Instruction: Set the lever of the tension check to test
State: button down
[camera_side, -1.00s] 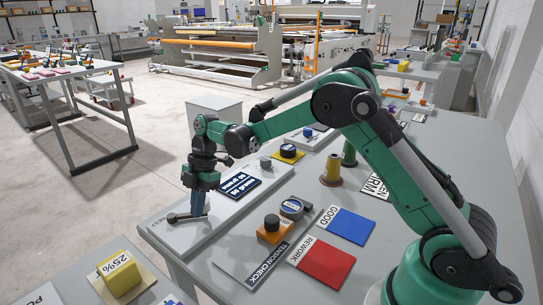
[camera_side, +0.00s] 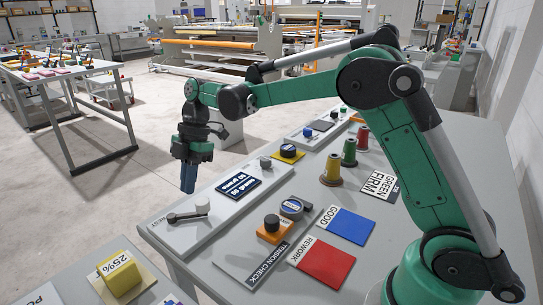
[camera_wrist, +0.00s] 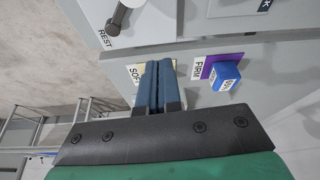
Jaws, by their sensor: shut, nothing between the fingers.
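The lever (camera_side: 186,215) is a dark bar with a round end, on a white hub (camera_side: 202,205) at the near left end of a long grey panel (camera_side: 196,233). Its dark end points toward the REST lettering; in the wrist view the lever (camera_wrist: 118,20) also ends beside REST. A dark display (camera_side: 238,184) with white text lies farther along the panel. A TENSION CHECK label (camera_side: 266,263) lies in front of the panel. My gripper (camera_side: 188,191) is shut and empty, pointing down, above and apart from the lever. Its blue fingers (camera_wrist: 159,64) show together in the wrist view.
An orange block with a black knob (camera_side: 272,229), a blue GOOD pad (camera_side: 351,225) and a red REWORK pad (camera_side: 322,264) lie right of the panel. Several thread spools stand behind. A lower table in front carries a yellow 25% block (camera_side: 119,274); the wrist view shows a blue cube (camera_wrist: 224,75).

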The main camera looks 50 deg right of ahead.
jog(key=shift+v, duration=1.2)
jog(key=shift+w, duration=0.1)
jog(key=s+d+m+t+h, duration=0.2)
jog(key=s+m+t, duration=0.1)
jog(key=s+m, duration=0.5)
jog(key=s+d+m+t+h, duration=0.1)
jog(key=s+m+t, duration=0.3)
jog(key=s+m, duration=0.4)
jog(key=m, duration=0.3)
jog(key=shift+d+t+h, duration=0.3)
jog(key=shift+d+h, duration=0.05)
jog(key=shift+h, duration=0.05)
